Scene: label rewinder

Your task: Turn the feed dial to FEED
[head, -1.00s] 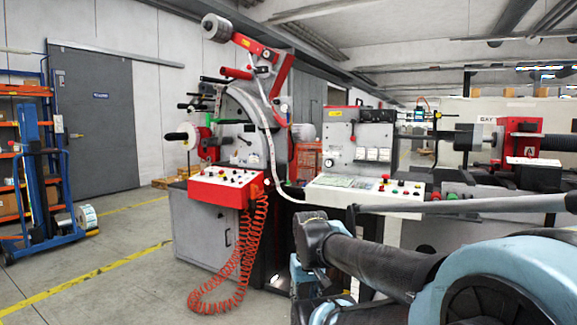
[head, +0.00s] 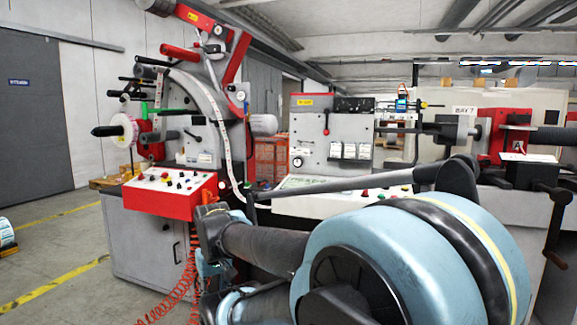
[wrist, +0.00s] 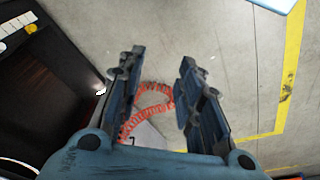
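The label rewinder (head: 200,115) stands left of centre in the head view. Its red control box (head: 170,200) has a sloped white panel (head: 170,180) with several small knobs and buttons. A second pale control panel (head: 325,200) with coloured buttons lies to the right, partly hidden behind my arm. Which knob is the feed dial, and where it points, is too small to tell. My gripper (wrist: 161,65) is open and empty in the wrist view, with floor and a red coiled hose beyond its fingers. I cannot make out its fingers in the head view.
The red coiled hose (head: 185,290) hangs from the control box to the floor, and it also shows in the wrist view (wrist: 150,100). A white roll on a black-tipped spindle (head: 120,131) juts out left of the rewinder.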

